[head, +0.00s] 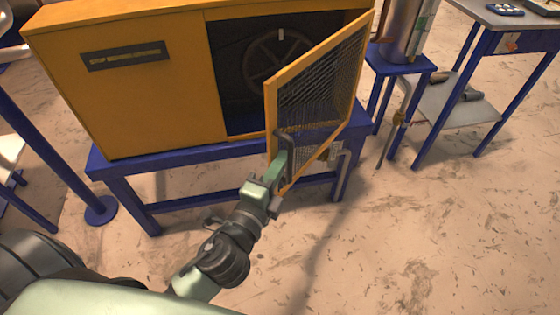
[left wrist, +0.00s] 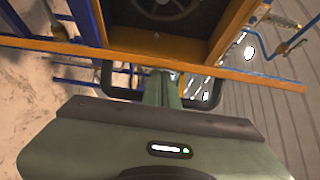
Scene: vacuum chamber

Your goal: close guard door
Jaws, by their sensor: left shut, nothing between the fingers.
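The guard door (head: 316,92) is a yellow-framed wire mesh panel on the yellow machine housing (head: 140,80). It stands ajar, swung outward, so the dark opening (head: 250,60) with a wheel inside shows to its left. A dark handle (head: 284,136) sits low near the door's free edge. My left gripper (head: 274,172) is shut and empty at the handle, in front of the door's lower free corner. In the left wrist view its fingers (left wrist: 161,88) overlap the dark handle bar (left wrist: 107,78), below the yellow door edge (left wrist: 200,69); contact is unclear. My right gripper is not in view.
The housing stands on a blue table (head: 190,150). A small blue stand (head: 402,65) with a metal cylinder (head: 405,30) is close to the right of the door. A grey-topped bench (head: 515,18) is further right. The floor in front is open.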

